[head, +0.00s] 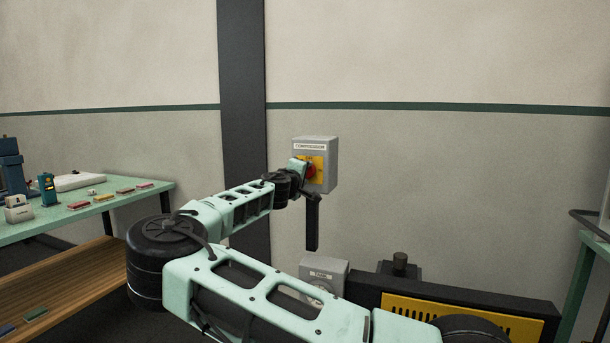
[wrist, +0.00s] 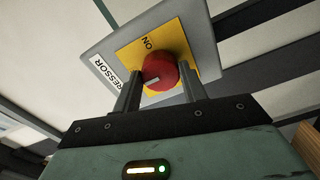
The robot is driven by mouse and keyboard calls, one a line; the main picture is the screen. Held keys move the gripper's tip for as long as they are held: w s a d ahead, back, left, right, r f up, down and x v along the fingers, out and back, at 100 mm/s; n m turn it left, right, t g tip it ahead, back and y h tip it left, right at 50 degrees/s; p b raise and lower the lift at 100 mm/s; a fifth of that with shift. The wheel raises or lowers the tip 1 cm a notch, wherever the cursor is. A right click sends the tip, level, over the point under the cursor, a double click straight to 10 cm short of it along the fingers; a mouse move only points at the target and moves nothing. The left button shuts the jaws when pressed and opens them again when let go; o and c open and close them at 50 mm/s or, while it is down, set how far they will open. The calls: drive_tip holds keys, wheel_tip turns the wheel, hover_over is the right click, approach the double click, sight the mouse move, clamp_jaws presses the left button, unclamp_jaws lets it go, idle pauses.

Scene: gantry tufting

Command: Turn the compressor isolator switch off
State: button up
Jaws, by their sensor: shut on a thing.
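The compressor isolator is a grey wall box (head: 327,152) with a yellow plate and a red rotary knob (head: 312,171). In the wrist view the red knob (wrist: 162,70) sits on the yellow plate (wrist: 128,53), with the word ON printed beyond it. A short pale mark shows on the knob's lower-left part; OFF is not visible. My gripper (wrist: 160,76) has one finger on each side of the knob and is shut on it. In the head view my gripper (head: 303,169) is at the box front and partly covers the plate and knob.
A dark pillar (head: 242,80) stands left of the isolator. A green bench (head: 110,200) with small items is at left. A black and yellow unit (head: 480,295) is low at right.

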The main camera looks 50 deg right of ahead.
drive_tip(key=o, duration=1)
drive_tip(key=shift+a, duration=0.2)
drive_tip(key=b+v, duration=0.2)
drive_tip(key=v, duration=1.5)
drive_tip(key=shift+s+b, duration=0.1)
drive_tip(key=shift+b, duration=0.25)
